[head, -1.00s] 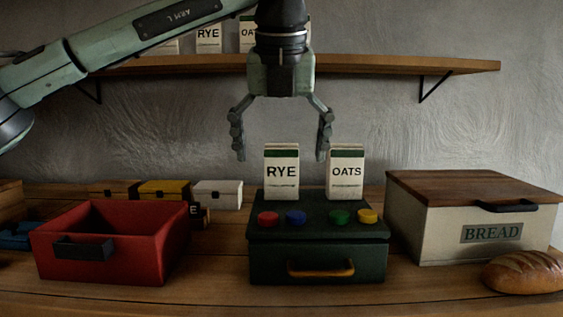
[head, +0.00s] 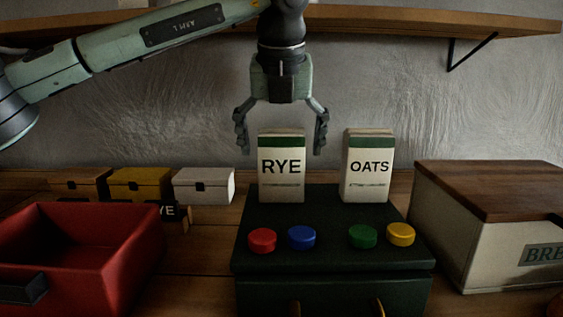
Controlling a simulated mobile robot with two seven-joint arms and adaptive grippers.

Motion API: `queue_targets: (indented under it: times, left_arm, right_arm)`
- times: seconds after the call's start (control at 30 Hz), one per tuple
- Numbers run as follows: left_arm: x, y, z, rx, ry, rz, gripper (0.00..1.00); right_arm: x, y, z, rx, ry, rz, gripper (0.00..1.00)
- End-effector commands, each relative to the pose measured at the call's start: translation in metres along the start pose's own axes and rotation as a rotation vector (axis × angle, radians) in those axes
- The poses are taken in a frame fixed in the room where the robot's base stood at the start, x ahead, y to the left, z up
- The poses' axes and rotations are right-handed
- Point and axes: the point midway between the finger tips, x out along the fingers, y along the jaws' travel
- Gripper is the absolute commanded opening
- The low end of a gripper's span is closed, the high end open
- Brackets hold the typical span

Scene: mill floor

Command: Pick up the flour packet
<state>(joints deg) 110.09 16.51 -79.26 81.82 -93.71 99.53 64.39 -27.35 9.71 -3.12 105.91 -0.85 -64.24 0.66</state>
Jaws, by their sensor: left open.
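A white packet labelled RYE (head: 282,180), with a green band near its top, stands upright at the back of a dark green box. A similar packet labelled OATS (head: 368,180) stands to its right on the same box. No packet here is labelled flour. My left gripper (head: 280,148) points down with its fingers open, at the top of the RYE packet in the picture. The fingertips appear on either side of the packet's upper part, without clear contact. My right gripper is not in view.
The dark green box (head: 330,222) has red, blue, green and yellow buttons on top. An open red bin (head: 130,262) is at left, a wood-lidded bread box (head: 440,235) at right. Small orange, yellow and white boxes stand behind. A wall shelf (head: 400,20) runs above.

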Motion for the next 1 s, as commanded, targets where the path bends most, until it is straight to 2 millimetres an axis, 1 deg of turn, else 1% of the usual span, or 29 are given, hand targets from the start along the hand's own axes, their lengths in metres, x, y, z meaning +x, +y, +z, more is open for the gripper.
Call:
queue_targets:
  times: [0.03, 0.13, 0.4, 0.9, 0.97, 1.0]
  left_arm:
    - [0.007, 0.000, 0.000, 0.000, 0.002, -0.001, 0.93]
    - [0.017, 0.000, -0.001, 0.000, 0.001, 0.000, 0.93]
    - [0.020, 0.000, -0.001, -0.001, -0.002, 0.000, 0.93]
    - [0.019, 0.000, -0.001, -0.001, -0.001, 0.000, 0.31]
    - [0.019, 0.000, -0.001, -0.001, -0.001, 0.000, 0.24]
    - [0.018, 0.000, 0.000, -0.001, -0.003, -0.001, 0.23]
  right_arm:
    - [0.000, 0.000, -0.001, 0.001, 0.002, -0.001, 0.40]
    - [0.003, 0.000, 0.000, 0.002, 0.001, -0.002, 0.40]
    - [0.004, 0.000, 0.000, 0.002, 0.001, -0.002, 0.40]
    - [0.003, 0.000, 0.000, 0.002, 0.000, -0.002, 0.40]
    - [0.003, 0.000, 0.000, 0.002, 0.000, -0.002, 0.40]
    - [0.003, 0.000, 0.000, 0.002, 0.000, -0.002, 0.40]
